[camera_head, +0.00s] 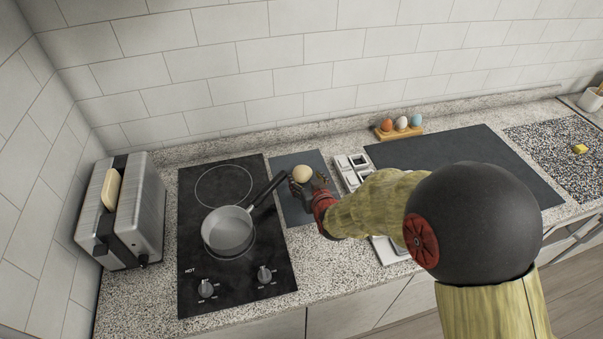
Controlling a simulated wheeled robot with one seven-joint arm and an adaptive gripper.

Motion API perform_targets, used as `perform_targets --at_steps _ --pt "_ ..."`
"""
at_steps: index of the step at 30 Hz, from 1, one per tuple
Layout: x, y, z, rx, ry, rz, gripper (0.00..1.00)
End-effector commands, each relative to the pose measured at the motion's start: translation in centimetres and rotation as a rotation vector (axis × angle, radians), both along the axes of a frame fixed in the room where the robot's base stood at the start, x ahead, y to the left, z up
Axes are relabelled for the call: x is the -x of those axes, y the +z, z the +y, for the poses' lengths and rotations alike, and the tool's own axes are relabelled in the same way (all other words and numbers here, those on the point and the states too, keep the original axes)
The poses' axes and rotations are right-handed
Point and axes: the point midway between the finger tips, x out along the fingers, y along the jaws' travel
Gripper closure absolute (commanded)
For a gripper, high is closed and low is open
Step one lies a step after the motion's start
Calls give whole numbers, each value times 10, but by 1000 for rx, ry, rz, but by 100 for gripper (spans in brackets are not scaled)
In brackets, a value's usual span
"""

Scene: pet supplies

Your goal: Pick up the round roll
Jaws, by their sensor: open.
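The round roll (302,173) is a small tan ball over the dark grey mat (295,206) in the middle of the counter. My gripper (305,182) is open, with its dark fingers right at the near side of the roll. I cannot tell whether the fingers touch the roll or are around it. The gripper hides part of the roll's lower side and of the mat, so I cannot see whether the roll rests on the mat.
A grey saucepan (229,230) sits on the black hob (190,285), its handle reaching toward the roll. A toaster (134,215) holding bread stands at the left. Coloured eggs (401,123) sit in a wooden holder at the back. A dark board (470,155) lies right, partly behind my arm.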

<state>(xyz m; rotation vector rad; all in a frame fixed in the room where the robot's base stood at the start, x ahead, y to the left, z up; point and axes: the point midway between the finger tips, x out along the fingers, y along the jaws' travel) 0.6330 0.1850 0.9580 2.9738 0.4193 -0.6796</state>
Motion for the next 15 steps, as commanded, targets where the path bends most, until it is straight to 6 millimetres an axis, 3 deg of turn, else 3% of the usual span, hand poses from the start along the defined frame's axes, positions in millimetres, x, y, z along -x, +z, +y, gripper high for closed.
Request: perform_targets --at_steps 9,15 --pt "-37 -21 8 1 0 1 44" --pt "-44 -22 10 0 0 0 44"
